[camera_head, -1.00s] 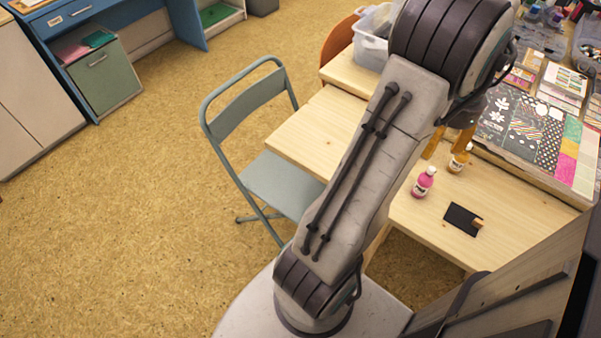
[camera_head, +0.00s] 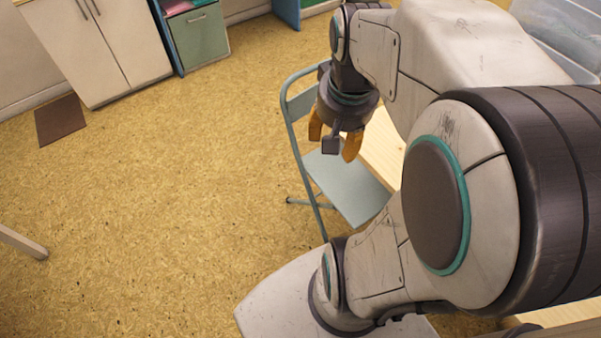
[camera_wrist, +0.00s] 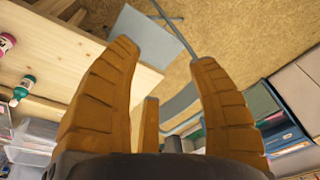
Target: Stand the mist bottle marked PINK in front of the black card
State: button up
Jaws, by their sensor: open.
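My gripper (camera_head: 333,143) is open and empty in the head view, with orange fingers hanging over the folding chair beside the table. It also fills the middle of the wrist view (camera_wrist: 165,54), its fingers spread apart with nothing between them. A pink bottle (camera_wrist: 6,43) is cut off by the left edge of the wrist view, far to the left of the fingers; I cannot read its label. A green bottle (camera_wrist: 23,88) with a white cap is near it. The black card is in neither current view.
The blue-grey folding chair (camera_head: 343,183) stands beneath my gripper. The light wooden table (camera_head: 384,148) is mostly hidden by my arm in the head view. Clear bins (camera_wrist: 30,135) are at the wrist view's lower left. Floor (camera_head: 180,190) is open on the left.

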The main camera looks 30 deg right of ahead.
jog(key=s+a+n+t+y, duration=0.1)
jog(key=s+a+n, duration=0.2)
jog(key=a+n, duration=0.3)
jog(key=shift+s+a+f+n, duration=0.35)
jog(key=shift+a+f+n, duration=0.1)
jog(key=shift+a, duration=1.6)
notch_tip(320, 180, up, 7)
jog(key=p, duration=0.6)
jog(key=shift+f, duration=0.15)
jog(key=shift+d, duration=0.15)
